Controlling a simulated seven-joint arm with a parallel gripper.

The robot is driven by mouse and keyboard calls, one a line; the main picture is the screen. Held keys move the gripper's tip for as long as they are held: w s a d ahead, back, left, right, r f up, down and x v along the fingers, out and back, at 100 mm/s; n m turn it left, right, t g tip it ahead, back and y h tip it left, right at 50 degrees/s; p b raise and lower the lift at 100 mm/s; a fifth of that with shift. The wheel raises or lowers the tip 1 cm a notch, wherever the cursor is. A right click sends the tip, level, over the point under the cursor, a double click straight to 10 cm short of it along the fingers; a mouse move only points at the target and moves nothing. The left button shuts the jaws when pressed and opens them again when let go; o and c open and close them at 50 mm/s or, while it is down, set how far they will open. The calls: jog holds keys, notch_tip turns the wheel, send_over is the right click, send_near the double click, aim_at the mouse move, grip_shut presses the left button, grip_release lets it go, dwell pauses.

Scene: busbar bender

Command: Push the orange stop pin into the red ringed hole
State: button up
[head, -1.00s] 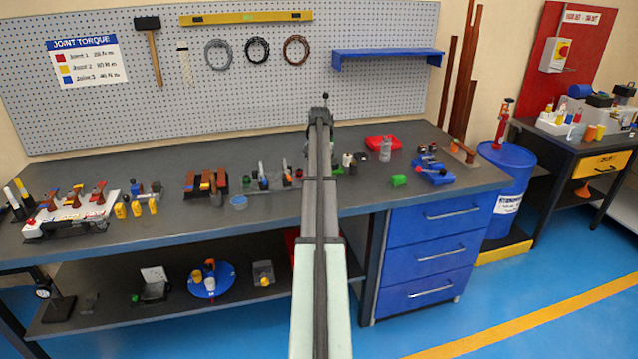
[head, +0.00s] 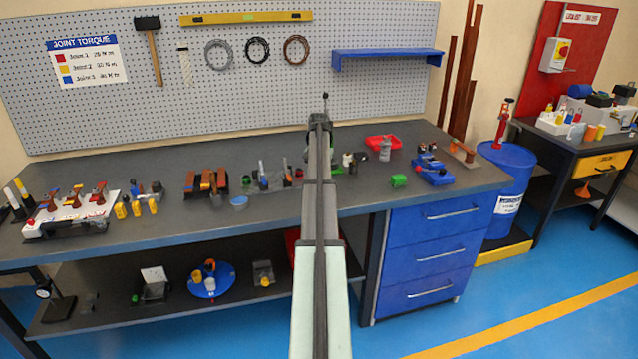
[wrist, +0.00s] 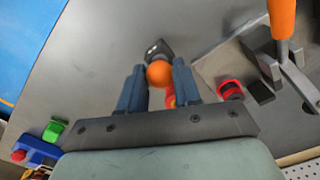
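The orange stop pin shows in the wrist view as a round orange knob (wrist: 159,74) between my fingertips. My gripper (wrist: 159,70) has one blue-grey finger close against each side of the knob, and it looks shut on it. The pin's shaft cannot be made out. In the head view my arm hides the gripper and pin.
An orange-handled lever (wrist: 282,18) and dark metal parts stand close on the right in the wrist view. A green block (head: 398,180) and a blue fixture (head: 434,172) sit to the right on the bench (head: 350,202).

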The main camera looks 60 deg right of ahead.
grip_shut()
jog(key=shift+r, duration=1.85)
jog(key=shift+r, duration=2.45)
